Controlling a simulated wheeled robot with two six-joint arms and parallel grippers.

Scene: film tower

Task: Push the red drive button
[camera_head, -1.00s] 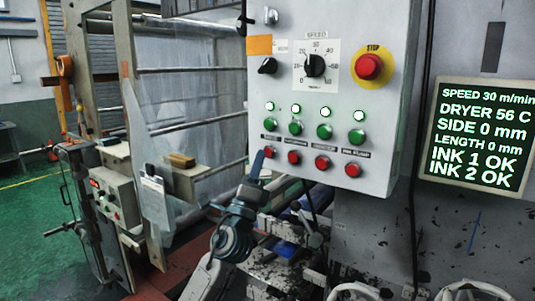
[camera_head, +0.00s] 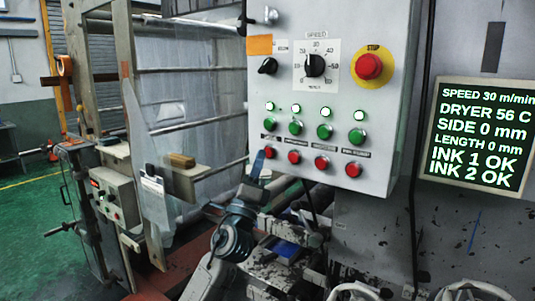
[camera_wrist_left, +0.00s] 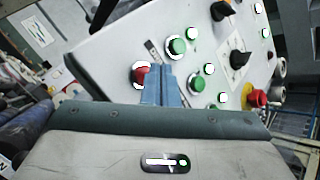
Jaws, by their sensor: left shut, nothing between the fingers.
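The grey-white control panel (camera_head: 330,85) has a row of red buttons below a row of green ones. The leftmost red button (camera_head: 270,153) is at the panel's lower left; the labels are too small to read surely, so I cannot confirm it is the drive button. My left gripper (camera_head: 260,155) is shut and empty, its blue fingertips just left of that button. In the left wrist view, the shut fingertips (camera_wrist_left: 166,72) partly cover a red button (camera_wrist_left: 140,73). I cannot tell whether they touch it. My right gripper is not in view.
Green buttons (camera_head: 296,127) sit just above the red row. A red stop button (camera_head: 369,66) on a yellow plate and a speed knob (camera_head: 315,65) are higher up. A lit display (camera_head: 481,135) is at right. Rollers and film (camera_head: 190,95) stand behind at left.

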